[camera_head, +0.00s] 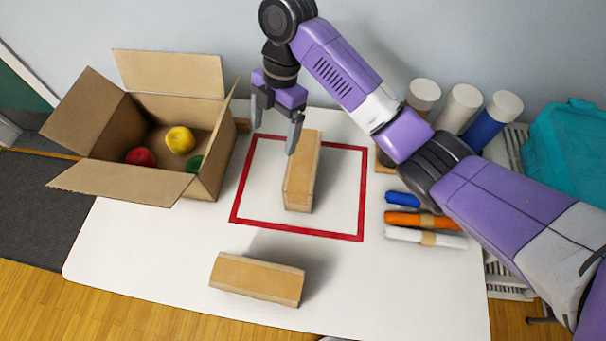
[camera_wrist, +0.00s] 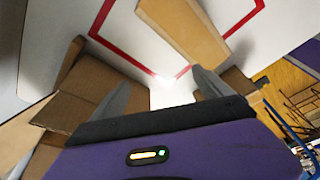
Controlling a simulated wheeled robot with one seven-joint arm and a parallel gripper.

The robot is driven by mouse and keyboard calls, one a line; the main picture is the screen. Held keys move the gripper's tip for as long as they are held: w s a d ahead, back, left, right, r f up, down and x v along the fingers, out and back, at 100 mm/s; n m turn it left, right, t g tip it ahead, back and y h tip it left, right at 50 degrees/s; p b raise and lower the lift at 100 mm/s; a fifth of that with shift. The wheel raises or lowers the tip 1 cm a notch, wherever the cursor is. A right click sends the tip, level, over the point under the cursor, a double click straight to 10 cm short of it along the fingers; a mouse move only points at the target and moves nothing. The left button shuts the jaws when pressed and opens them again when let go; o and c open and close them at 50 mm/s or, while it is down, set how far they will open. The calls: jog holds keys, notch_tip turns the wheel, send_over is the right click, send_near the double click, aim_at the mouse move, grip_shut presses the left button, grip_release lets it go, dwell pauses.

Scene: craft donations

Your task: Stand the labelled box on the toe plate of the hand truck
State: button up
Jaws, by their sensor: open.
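A long tan cardboard box (camera_head: 302,172) lies within the red square on the white table in the head view; it also shows at the top of the wrist view (camera_wrist: 186,28). A second similar box (camera_head: 256,279) lies near the table's front edge. I see no readable label on either. My gripper (camera_head: 274,139) is open and empty, above and just left of the far end of the first box; its two fingers also show in the wrist view (camera_wrist: 160,77). I cannot make out a hand truck for certain; thin blue bars (camera_wrist: 291,130) show at the wrist view's right edge.
An open carton (camera_head: 112,178) with red, yellow and green balls stands at left. Rolls (camera_head: 462,106) stand at back right, with blue, orange and white bundles (camera_head: 418,219) before them. A teal container (camera_head: 572,150) is at far right. The table's front left is clear.

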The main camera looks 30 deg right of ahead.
aim_at(306, 159)
jog(key=s+d+f+n, duration=0.1)
jog(key=d+n, duration=0.1)
jog(key=s+d+f+n+g+b, duration=0.1)
jog(key=s+d+f+n, duration=0.1)
jog(key=s+d+f+n+g, duration=0.1)
jog(key=n, duration=0.1)
jog(key=shift+s+d+f+n+b, duration=0.2)
jog(key=shift+s+d+n+b, duration=0.1)
jog(key=shift+d+n, duration=0.1)
jog(key=shift+x, duration=1.05)
jog(key=shift+w+p+x, duration=0.15)
jog(key=shift+p+x, duration=0.25)
jog(key=shift+x, duration=1.05)
jog(key=shift+w+p+x, duration=0.15)
jog(key=shift+p+x, duration=0.25)
jog(key=shift+x, duration=1.05)
jog(key=shift+f, duration=0.1)
jog(key=c, duration=1.8)
grip_shut()
